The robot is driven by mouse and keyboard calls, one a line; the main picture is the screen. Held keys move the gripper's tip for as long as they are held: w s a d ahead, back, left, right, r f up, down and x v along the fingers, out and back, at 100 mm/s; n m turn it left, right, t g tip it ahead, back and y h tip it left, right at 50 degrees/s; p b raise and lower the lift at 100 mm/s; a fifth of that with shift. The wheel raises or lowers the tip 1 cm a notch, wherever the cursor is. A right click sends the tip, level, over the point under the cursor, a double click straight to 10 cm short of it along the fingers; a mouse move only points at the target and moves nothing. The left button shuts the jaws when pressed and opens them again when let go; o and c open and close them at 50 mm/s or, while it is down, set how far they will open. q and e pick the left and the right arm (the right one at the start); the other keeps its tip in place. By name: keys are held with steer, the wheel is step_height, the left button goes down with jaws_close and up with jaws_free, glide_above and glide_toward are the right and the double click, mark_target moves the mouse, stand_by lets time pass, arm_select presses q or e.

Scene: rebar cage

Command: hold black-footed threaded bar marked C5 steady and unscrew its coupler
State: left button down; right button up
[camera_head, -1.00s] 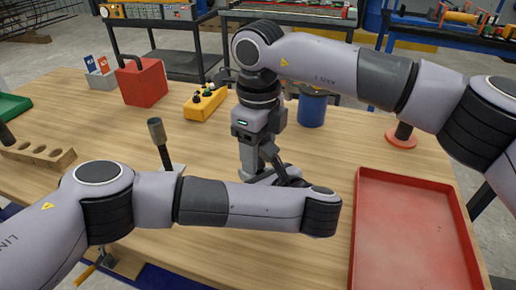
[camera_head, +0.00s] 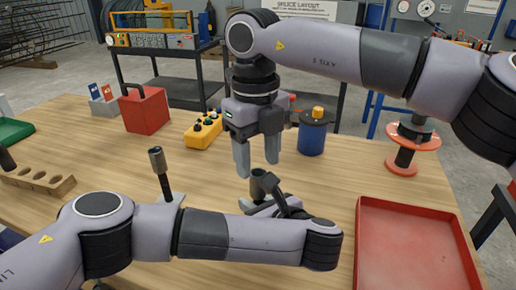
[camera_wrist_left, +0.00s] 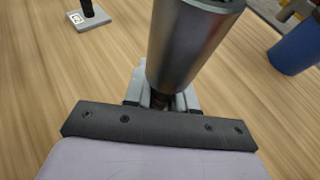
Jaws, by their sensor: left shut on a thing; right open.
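A grey metal coupler (camera_head: 260,186) stands upright just right of the table's middle, on the bar in my left gripper. It fills the upper middle of the left wrist view (camera_wrist_left: 190,42). My left gripper (camera_head: 265,207) is shut on the threaded bar (camera_wrist_left: 162,101) just below the coupler. The bar's foot and any C5 mark are hidden. My right gripper (camera_head: 258,168) is open and empty, pointing down above the coupler, with its fingertips apart from it.
Another upright bar with a coupler (camera_head: 158,162) stands to the left on a pale foot. A red tray (camera_head: 362,240) lies at the right. A yellow control box (camera_head: 203,130), red box (camera_head: 145,111), blue container (camera_head: 312,137) and wooden hole block (camera_head: 38,181) stand around.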

steer(key=m, duration=0.1)
steer(key=r+m, duration=0.1)
steer(key=m, duration=0.3)
steer(key=shift+s+r, duration=0.3)
steer(key=m, duration=1.4)
steer(key=r+m, duration=0.1)
steer(key=m, duration=0.6)
steer(key=shift+w+a+m+y, duration=0.15)
steer(key=shift+a+m+y, duration=0.1)
steer(key=shift+m+y, duration=0.15)
steer(key=m, duration=0.2)
steer(key=f+m, duration=0.1)
steer(key=m, duration=0.1)
steer(key=w+m, duration=0.1)
steer(key=m, duration=0.1)
steer(key=shift+d+f+m, duration=0.25)
steer(key=shift+m, duration=0.05)
steer(key=shift+w+f, duration=0.1)
steer(key=shift+f, duration=3.85)
